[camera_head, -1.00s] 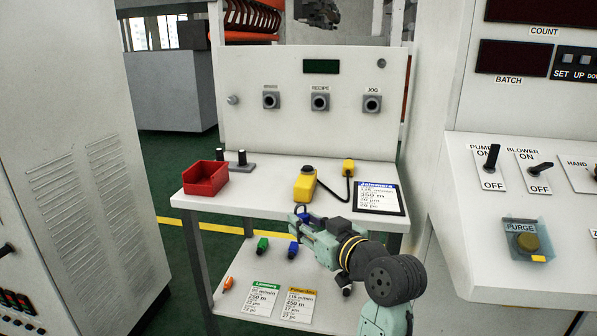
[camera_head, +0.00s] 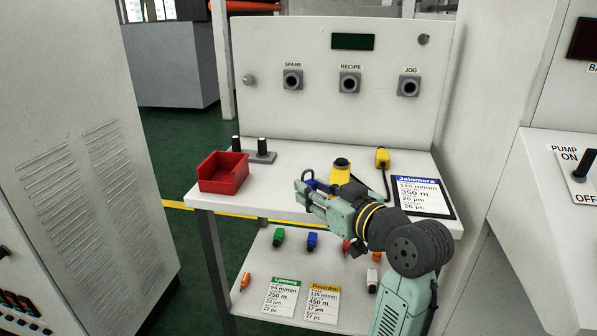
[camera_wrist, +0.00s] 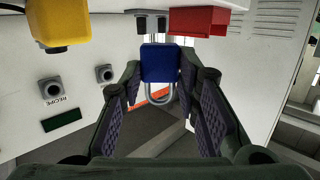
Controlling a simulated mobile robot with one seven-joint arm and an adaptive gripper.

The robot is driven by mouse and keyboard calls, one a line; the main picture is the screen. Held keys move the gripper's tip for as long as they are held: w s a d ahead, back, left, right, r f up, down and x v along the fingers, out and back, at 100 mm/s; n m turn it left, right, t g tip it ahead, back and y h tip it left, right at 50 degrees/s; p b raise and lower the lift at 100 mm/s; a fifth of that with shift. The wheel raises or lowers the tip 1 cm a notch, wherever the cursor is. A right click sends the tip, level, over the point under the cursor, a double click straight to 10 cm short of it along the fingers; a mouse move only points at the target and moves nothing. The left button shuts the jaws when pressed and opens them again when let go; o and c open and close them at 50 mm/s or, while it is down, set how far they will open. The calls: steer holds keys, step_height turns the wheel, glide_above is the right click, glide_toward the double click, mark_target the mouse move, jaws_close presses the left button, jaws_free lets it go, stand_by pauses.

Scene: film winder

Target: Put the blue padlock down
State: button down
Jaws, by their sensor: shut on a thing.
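The blue padlock (camera_wrist: 159,63) is between the fingertips of my gripper (camera_wrist: 160,82) in the wrist view, its metal shackle pointing toward the palm. My gripper is shut on it. In the head view my gripper (camera_head: 306,192) shows over the front part of the white table (camera_head: 270,205), with a bit of the blue padlock (camera_head: 309,177) visible at its tip. The fingers hide most of the padlock there. I cannot tell the exact gap between the padlock and the tabletop.
A red bin (camera_head: 223,173) stands at the table's left, before a grey block with two black posts (camera_head: 262,150). The lower shelf (camera_head: 262,262) holds small coloured items and two cards.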

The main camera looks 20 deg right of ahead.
steer(key=p, duration=0.3)
glide_above(289, 194)
steer(key=shift+f, duration=0.55)
step_height(289, 194, down, 3)
steer(key=shift+p, duration=0.35)
steer(key=shift+f, duration=0.25)
steer(key=shift+f, duration=0.2)
steer(key=c, duration=1.2)
jaws_free()
steer(key=shift+r, duration=0.1)
